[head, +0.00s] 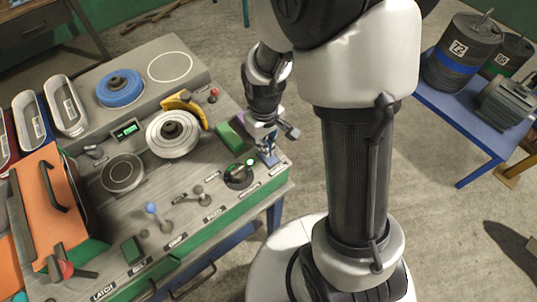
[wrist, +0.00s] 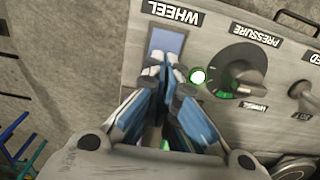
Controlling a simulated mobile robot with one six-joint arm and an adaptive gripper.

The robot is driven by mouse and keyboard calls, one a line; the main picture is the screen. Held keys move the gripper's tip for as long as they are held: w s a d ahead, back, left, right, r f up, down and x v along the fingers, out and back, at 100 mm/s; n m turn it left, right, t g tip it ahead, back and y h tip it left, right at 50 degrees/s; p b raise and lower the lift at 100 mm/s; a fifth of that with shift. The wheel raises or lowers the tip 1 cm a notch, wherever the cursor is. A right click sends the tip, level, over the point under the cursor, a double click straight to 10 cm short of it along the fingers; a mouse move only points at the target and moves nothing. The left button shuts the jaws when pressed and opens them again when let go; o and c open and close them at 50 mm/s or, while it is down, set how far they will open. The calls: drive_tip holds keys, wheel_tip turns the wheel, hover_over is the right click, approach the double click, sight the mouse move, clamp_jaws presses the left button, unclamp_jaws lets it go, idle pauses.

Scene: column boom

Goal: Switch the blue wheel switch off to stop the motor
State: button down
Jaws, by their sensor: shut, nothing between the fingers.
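The blue wheel switch (wrist: 166,42) is a blue rectangle beside the WHEEL label at the panel's edge in the wrist view. It also shows in the head view (head: 271,157), partly covered by my gripper. My gripper (wrist: 164,70) is shut and empty, with its fingertips at the near end of the switch and hiding part of it. Whether they touch it, and which way it is tilted, I cannot tell. In the head view my gripper (head: 266,146) is just above the bench's right corner. A green lamp (wrist: 198,76) is lit beside the switch.
A black PRESSURE knob (wrist: 240,80) sits close to the switch. A silver wheel (head: 173,134) with a yellow guard (head: 184,104) stands on the bench, beside a green block (head: 233,137). Several levers line the front panel. A blue table (head: 468,128) with drums is at right.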

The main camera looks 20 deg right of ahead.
drive_tip(key=shift+f+b, duration=0.3)
drive_tip(key=shift+f, duration=0.15)
drive_tip(key=shift+r, duration=0.1)
drive_tip(key=shift+r+p, duration=2.85)
drive_tip(key=shift+r, duration=0.6)
drive_tip(key=shift+r, duration=0.2)
drive_tip(key=s+r+m+t+b, duration=0.3)
drive_tip(key=s+r+b, duration=0.5)
drive_tip(key=s+r, duration=0.5)
drive_tip(key=shift+s+m+t, duration=0.3)
drive_tip(key=shift+s+t, duration=0.5)
drive_tip(key=shift+s, duration=0.25)
